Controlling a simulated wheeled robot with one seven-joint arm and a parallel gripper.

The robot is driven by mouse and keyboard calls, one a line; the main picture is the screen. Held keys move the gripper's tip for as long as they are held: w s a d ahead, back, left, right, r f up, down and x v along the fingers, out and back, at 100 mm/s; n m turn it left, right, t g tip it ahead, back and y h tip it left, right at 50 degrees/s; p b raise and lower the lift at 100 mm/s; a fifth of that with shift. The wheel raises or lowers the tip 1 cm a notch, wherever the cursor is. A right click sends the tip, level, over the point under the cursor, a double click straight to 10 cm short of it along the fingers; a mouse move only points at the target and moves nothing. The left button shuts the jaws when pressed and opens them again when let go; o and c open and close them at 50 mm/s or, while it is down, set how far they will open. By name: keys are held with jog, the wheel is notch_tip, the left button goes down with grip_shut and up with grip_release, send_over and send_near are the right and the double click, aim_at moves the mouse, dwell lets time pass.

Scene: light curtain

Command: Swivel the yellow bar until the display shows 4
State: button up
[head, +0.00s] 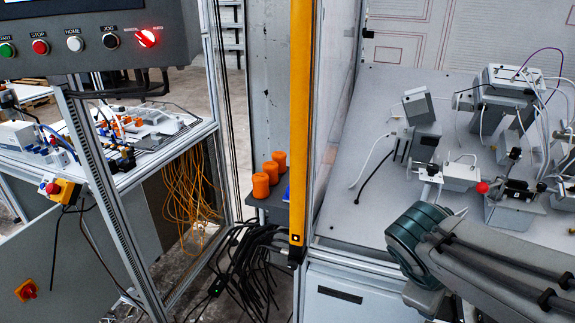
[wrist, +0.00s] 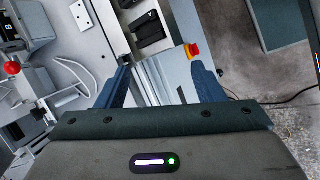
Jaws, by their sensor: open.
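The yellow bar (head: 300,120) stands upright in the middle of the head view, along the edge of a framed white work cell. A small dark square mark shows near its lower end. The number display cannot be read; only the lower edge of a dark blue screen (head: 65,4) shows at the top left. My gripper (wrist: 160,70) is open and empty in the wrist view, its two blue fingers spread apart. My arm enters the head view at the lower right, apart from the yellow bar. The bar is not recognisable in the wrist view.
A control panel (head: 100,40) with several buttons hangs at the upper left. Grey machine units (head: 505,90) and cables crowd the white surface right of the bar. Orange cylinders (head: 261,185) stand left of it, above black cables. A red-and-yellow button (wrist: 193,50) lies beyond my right finger.

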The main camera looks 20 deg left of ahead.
jog(key=w+a+r+n+t+h, duration=0.2)
jog(key=w+a+r+n+t, duration=0.2)
jog(key=w+a+n, duration=0.3)
jog(key=n+t+y, duration=0.6)
jog(key=n+t, duration=0.4)
jog(key=n, duration=0.6)
send_near(298, 146)
jog(key=w, duration=0.5)
jog(key=w+b, duration=0.1)
jog(key=w, duration=0.4)
jog(key=shift+w+d+r, duration=0.15)
jog(key=shift+w, duration=0.15)
jog(key=c, duration=1)
